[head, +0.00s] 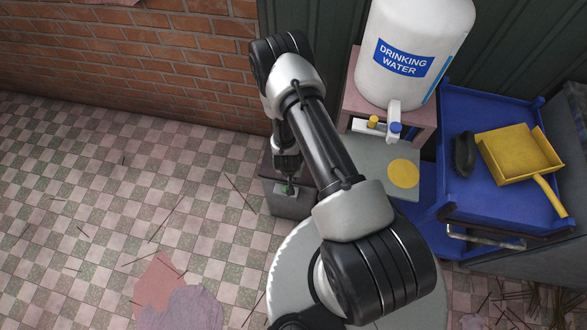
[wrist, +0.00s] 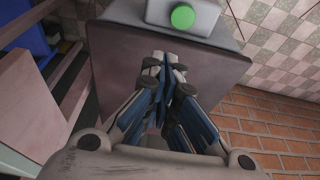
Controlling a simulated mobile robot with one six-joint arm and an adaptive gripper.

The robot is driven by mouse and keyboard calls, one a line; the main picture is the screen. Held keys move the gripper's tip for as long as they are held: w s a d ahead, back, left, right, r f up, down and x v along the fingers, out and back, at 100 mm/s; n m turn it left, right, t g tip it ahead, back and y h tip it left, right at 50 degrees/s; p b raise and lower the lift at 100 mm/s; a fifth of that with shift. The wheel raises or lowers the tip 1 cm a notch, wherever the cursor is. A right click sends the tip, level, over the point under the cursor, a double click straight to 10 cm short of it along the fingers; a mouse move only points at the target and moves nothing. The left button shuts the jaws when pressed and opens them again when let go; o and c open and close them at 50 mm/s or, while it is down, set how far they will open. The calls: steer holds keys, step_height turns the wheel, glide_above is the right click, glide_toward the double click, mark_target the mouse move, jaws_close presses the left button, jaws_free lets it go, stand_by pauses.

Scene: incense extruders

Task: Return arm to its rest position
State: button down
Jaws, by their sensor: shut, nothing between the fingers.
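My gripper (wrist: 165,64) is shut with nothing between its fingers. In the wrist view its fingertips are in front of a dark grey pedestal (wrist: 115,50), short of a light grey box with a round green button (wrist: 183,16). In the head view my arm bends over to the left of the water stand, and my gripper end (head: 288,178) points down over the pedestal (head: 290,207). The fingertips are small there, and I cannot tell whether they touch the box.
A white drinking water tank (head: 410,80) stands on a pinkish stand (head: 352,92), its taps above a grey board with a yellow disc (head: 403,173). A blue cart (head: 480,195) at right holds a yellow dustpan (head: 518,155) and a dark brush (head: 463,155). Tiled floor at left is mostly open.

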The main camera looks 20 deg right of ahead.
steer(key=s+a+r+p, duration=0.1)
steer(key=s+a, duration=0.3)
steer(key=s, duration=0.1)
steer(key=shift+s+a+r, duration=0.15)
steer(key=shift+s+r, duration=0.1)
steer(key=shift+r, duration=0.05)
steer(key=w+a+r+n+y, duration=0.1)
steer(key=w+r, duration=0.3)
steer(key=r, duration=0.4)
steer(key=w+a+r, duration=0.2)
steer(key=w+r, duration=0.3)
steer(key=r, duration=0.3)
step_height(320, 180, up, 17)
steer(key=a+n+t+y, duration=0.1)
steer(key=n, duration=0.1)
steer(key=s+r+n, duration=0.1)
steer(key=s+r, duration=0.3)
steer(key=r, duration=0.3)
steer(key=s+r+n, duration=0.1)
steer(key=s+r, duration=0.3)
steer(key=r, duration=0.3)
steer(key=s+d+r+n, duration=0.1)
steer(key=s+r, duration=0.3)
steer(key=s, duration=0.3)
steer(key=s+d+r+n+t, duration=0.1)
steer(key=s+r, duration=0.3)
steer(key=s, duration=0.3)
steer(key=shift+d+r, duration=0.15)
steer(key=shift+d, duration=0.15)
steer(key=shift+s, duration=0.1)
